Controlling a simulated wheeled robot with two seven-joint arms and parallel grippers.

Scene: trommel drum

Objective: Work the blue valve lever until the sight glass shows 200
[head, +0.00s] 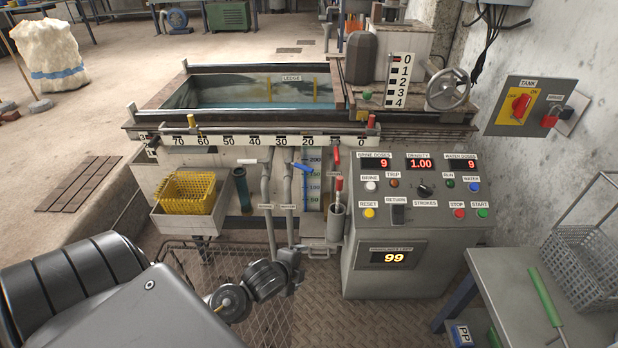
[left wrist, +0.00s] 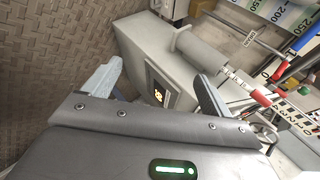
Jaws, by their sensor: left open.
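The scale also shows at the top right of the left wrist view (left wrist: 292,14). My left gripper (head: 291,264) is low in front of the pipes, below the lever and apart from it. It is open and empty; its two fingers (left wrist: 158,85) show in the left wrist view. My right gripper is out of view.
The control console (head: 370,275) with lit displays stands right of the pipes. A red-handled lever (head: 338,190) rises from a grey cylinder between them. A yellow basket (head: 187,193) is left. A wire mesh (head: 230,295) lies below my arm.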

